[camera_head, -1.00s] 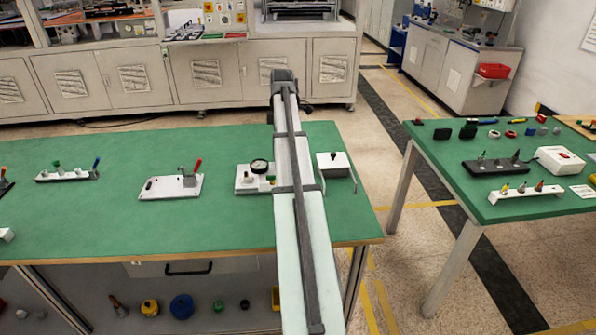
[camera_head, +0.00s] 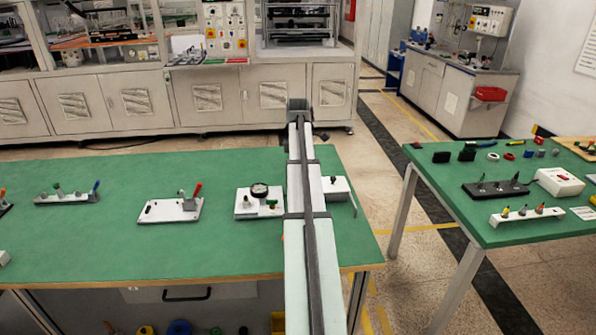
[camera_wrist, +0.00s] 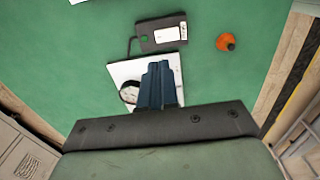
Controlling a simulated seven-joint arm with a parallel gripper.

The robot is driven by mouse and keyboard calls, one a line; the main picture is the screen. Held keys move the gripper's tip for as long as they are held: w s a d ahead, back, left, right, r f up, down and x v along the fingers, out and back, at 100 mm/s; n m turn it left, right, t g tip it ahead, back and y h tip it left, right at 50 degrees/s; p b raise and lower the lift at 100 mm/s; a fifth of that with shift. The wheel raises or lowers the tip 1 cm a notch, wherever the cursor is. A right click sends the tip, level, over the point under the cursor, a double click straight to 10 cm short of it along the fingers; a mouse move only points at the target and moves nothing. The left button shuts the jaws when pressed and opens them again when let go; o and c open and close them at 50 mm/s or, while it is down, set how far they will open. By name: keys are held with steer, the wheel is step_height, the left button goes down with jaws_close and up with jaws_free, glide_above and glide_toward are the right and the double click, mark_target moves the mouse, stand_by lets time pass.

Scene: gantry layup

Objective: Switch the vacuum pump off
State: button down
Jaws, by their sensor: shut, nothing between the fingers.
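No part is clearly marked as the vacuum pump. A white box (camera_head: 339,185) sits on the green bench just right of my arm, partly hidden by it. Left of the arm is a white plate (camera_head: 244,209) with a round gauge (camera_head: 259,190) and a green knob. The wrist view shows a white plate (camera_wrist: 120,72) with a gauge (camera_wrist: 129,92), partly behind my gripper (camera_wrist: 160,66). Its dark blue fingers are together and empty. Past the tips lies a dark box (camera_wrist: 149,41) with a white label and a cable. Whether the fingers touch anything is unclear.
An orange round knob (camera_wrist: 226,42) stands right of the dark box. A white plate with a red-handled clamp (camera_head: 170,210) and a valve strip (camera_head: 66,198) are on the bench's left. A second green table (camera_head: 450,200) holds small parts. Clear bench separates the fixtures.

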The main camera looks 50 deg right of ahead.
step_height(320, 180, down, 12)
steer(key=shift+r, duration=0.1)
stand_by(0.4)
steer(key=shift+f, duration=0.2)
stand_by(0.4)
steer(key=shift+a, duration=0.1)
steer(key=shift+s+a+r, duration=0.25)
steer(key=shift+s+a, duration=0.2)
steer(key=shift+s, duration=0.1)
step_height(320, 180, up, 14)
stand_by(0.9)
